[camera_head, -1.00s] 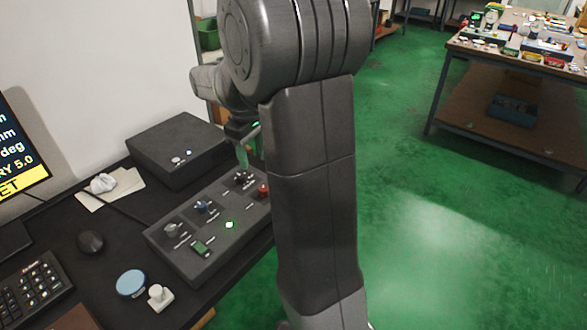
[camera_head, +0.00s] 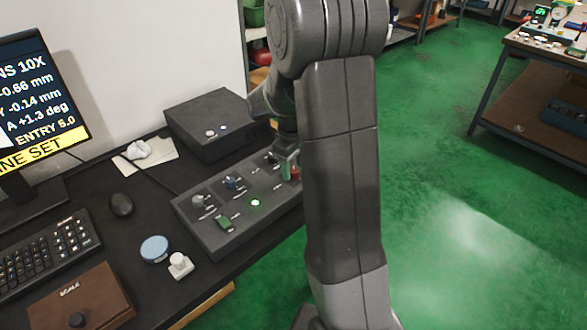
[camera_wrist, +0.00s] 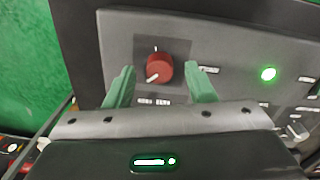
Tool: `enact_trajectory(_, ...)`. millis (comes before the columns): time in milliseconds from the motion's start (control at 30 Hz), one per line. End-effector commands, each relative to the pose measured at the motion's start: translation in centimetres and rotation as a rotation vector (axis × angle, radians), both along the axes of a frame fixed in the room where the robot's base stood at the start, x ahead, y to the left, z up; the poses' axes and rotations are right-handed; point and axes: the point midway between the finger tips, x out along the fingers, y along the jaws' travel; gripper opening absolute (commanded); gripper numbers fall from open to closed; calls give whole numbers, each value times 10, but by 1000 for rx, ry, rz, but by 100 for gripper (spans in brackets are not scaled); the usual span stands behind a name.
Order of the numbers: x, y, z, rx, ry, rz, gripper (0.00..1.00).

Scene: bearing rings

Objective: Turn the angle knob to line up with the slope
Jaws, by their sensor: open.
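A red knob (camera_wrist: 159,66) with a pale pointer mark stands on the grey control box (camera_wrist: 230,50). In the wrist view my gripper (camera_wrist: 160,80) is open, with one green finger on each side of the knob and gaps between. The knob's pointer aims down-left; its label is too small to read. In the head view the red knob (camera_head: 295,173) is at the box's right end, partly hidden by my gripper (camera_head: 286,160). The monitor (camera_head: 40,95) reads "A +1.3 deg", with a yellow bar below ending in "INE SET".
A black box (camera_head: 215,120) stands behind.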

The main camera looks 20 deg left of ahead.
Motion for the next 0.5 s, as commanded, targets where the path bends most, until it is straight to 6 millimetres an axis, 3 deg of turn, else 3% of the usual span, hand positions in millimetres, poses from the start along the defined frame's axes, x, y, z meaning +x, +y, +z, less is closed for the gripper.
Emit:
enact_trajectory(400, 1, 0, -9, 1, -1, 0, 50)
enact_trajectory(500, 0, 0, -9, 0, -1, 0, 30)
